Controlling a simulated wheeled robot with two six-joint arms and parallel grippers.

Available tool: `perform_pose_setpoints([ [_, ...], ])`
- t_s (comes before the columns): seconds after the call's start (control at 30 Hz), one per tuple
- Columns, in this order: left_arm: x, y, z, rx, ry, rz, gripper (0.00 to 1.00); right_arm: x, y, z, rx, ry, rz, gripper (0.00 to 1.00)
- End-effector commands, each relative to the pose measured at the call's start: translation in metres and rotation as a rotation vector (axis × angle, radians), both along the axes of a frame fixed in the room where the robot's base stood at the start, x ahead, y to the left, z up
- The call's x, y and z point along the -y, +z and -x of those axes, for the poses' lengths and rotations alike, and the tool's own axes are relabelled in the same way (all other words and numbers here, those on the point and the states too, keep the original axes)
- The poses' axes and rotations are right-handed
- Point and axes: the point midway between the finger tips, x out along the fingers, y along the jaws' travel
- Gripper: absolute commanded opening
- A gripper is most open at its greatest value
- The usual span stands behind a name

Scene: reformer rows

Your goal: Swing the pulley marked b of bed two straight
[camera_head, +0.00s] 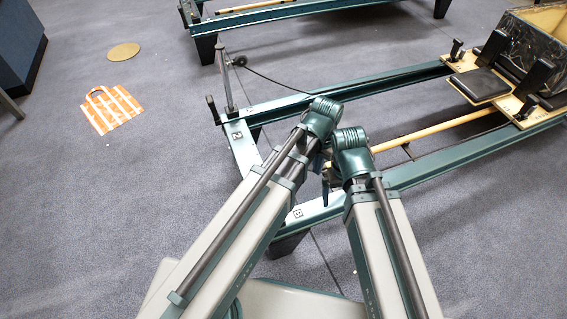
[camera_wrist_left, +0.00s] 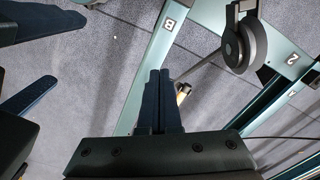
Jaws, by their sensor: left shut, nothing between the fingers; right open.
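The green frame of bed two shows in the head view, with a 2 label (camera_head: 237,135) on its end beam and a B label (camera_head: 297,213) on its near rail. A dark round pulley (camera_wrist_left: 243,42) shows in the left wrist view between the B label (camera_wrist_left: 168,25) and the 2 label (camera_wrist_left: 292,60). My arms hide this spot in the head view. My left gripper (camera_wrist_left: 158,100) is shut and empty, below and left of the pulley, apart from it in the picture. My right gripper (camera_wrist_left: 33,58) is open at the left of the wrist view.
Another post with a pulley (camera_head: 240,61) stands at the frame's far corner, with a dark cord. The carriage (camera_head: 480,85) and a box are at the right. An orange striped bag (camera_head: 110,108) and a tan disc (camera_head: 123,52) lie on open carpet at left.

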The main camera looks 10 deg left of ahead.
Motion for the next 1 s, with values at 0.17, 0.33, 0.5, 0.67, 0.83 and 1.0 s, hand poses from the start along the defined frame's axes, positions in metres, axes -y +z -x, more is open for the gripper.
perform_pose_setpoints([
  [0.17,0.000,0.000,0.000,0.000,0.000,0.000,0.00,0.000,0.000,0.000,0.000,0.000,0.000,1.00],
  [0.33,0.000,0.000,0.001,0.000,-0.001,0.000,0.00,0.000,0.000,0.000,0.000,0.000,0.000,1.00],
  [0.5,0.002,0.000,0.004,0.000,-0.001,0.000,0.00,0.000,0.000,0.000,0.000,0.000,0.000,1.00],
  [0.67,0.005,0.000,0.008,0.000,-0.002,0.000,0.00,0.000,0.000,0.000,0.000,0.000,0.000,1.00],
  [0.83,0.007,0.000,0.012,0.000,-0.001,0.000,0.00,0.000,0.000,0.000,0.000,0.000,0.000,1.00],
  [1.0,0.007,0.000,0.013,0.000,0.000,0.000,0.00,0.000,0.000,0.000,0.000,0.000,0.000,1.00],
])
